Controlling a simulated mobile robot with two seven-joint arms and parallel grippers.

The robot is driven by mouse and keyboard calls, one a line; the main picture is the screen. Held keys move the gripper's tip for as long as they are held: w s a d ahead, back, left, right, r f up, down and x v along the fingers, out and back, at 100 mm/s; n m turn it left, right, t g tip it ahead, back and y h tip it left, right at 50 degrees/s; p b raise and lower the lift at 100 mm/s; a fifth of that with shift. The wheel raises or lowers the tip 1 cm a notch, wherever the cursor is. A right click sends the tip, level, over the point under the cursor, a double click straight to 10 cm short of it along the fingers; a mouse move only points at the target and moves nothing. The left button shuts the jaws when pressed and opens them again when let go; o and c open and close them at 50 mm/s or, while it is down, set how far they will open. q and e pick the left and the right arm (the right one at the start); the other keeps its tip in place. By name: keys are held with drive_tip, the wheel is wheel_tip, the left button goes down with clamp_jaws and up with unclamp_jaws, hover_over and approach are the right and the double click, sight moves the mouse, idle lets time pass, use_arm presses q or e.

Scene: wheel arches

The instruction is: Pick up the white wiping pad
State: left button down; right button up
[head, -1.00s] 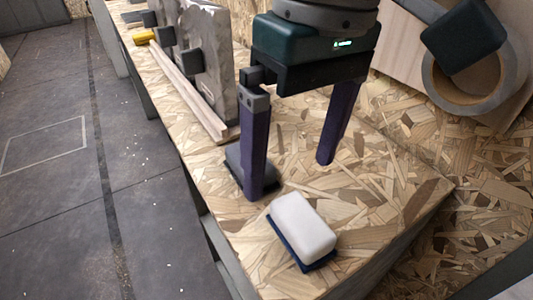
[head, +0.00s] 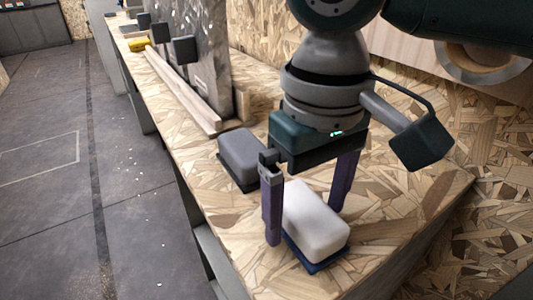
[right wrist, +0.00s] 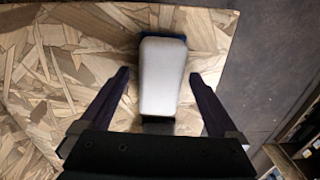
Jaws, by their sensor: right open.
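The white wiping pad (head: 316,222) lies on a dark blue base (head: 318,262) near the front end of the wood-chip workbench. My right gripper (head: 306,226) is open, pointing down, with one purple finger on each side of the pad in the head view. In the right wrist view the pad (right wrist: 162,75) lies between and somewhat beyond the two fingertips (right wrist: 161,75), with clear gaps on both sides. I cannot tell exactly how far the tips are above the bench. My left gripper is not in view.
A grey pad on a dark base (head: 240,157) lies just behind the white one. A wooden strip (head: 182,88) and an upright grey slab (head: 205,60) stand farther back on the bench. A round ring (head: 485,62) is at the back right. The bench (head: 420,195) is clear at right.

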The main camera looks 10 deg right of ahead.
sight(307, 206)
drive_tip(key=shift+f, duration=0.15)
drive_tip(key=c, duration=1.5)
wheel_tip(307, 206, up, 20)
drive_tip(key=p, duration=0.5)
